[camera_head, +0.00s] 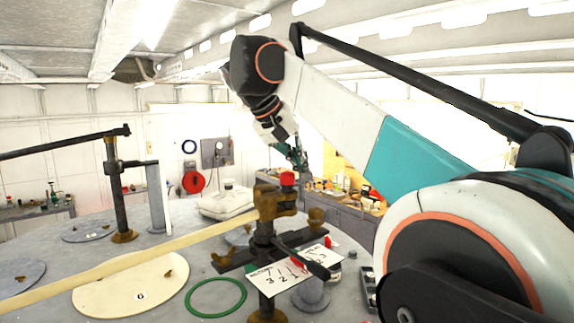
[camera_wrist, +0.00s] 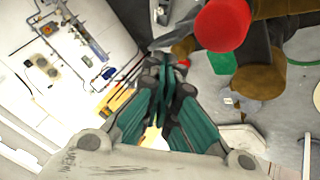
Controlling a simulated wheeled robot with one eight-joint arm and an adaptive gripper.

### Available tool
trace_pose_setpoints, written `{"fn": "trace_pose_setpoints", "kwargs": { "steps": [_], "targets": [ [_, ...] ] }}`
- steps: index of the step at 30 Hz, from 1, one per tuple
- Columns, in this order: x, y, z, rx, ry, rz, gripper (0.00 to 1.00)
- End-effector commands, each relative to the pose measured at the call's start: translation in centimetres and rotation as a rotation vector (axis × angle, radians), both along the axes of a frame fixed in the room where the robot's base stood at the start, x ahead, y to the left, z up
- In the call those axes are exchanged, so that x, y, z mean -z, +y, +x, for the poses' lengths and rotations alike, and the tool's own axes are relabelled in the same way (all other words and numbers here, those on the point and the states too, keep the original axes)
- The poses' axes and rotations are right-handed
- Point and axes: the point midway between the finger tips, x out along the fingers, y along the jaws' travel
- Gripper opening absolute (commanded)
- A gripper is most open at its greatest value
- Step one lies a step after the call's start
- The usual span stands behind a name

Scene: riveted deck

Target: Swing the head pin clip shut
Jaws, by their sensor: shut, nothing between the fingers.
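A brass-coloured fitting with a red cap (camera_head: 287,179) stands on a dark post (camera_head: 264,245) in the middle of the deck. A dark crossbar with a lever (camera_head: 305,258) runs through the post. I cannot single out the head pin clip or tell its angle. In the wrist view the red cap (camera_wrist: 222,25) and brass fitting (camera_wrist: 278,45) are large at the upper right, beside my fingers. My gripper (camera_head: 300,160) hangs above and behind the fitting, apart from it in the head view. In the wrist view my gripper (camera_wrist: 170,65) is shut and empty.
A white card with numbers (camera_head: 288,272) lies by the post. A green ring (camera_head: 216,297) and a cream round cover (camera_head: 130,285) lie on the deck. A second dark post (camera_head: 117,190) with a long bar stands left. A cluttered bench (camera_head: 345,200) is behind.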

Motion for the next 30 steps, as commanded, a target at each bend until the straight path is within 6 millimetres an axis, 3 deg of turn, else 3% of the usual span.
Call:
{"fn": "trace_pose_setpoints", "kwargs": {
  "steps": [20, 30],
  "targets": [
    [0.0, 0.5, -1.7, 0.001, 0.003, 0.0, 0.0],
    [-3.2, 2.4, -2.8, -0.001, 0.002, -0.001, 0.0]
  ]
}}
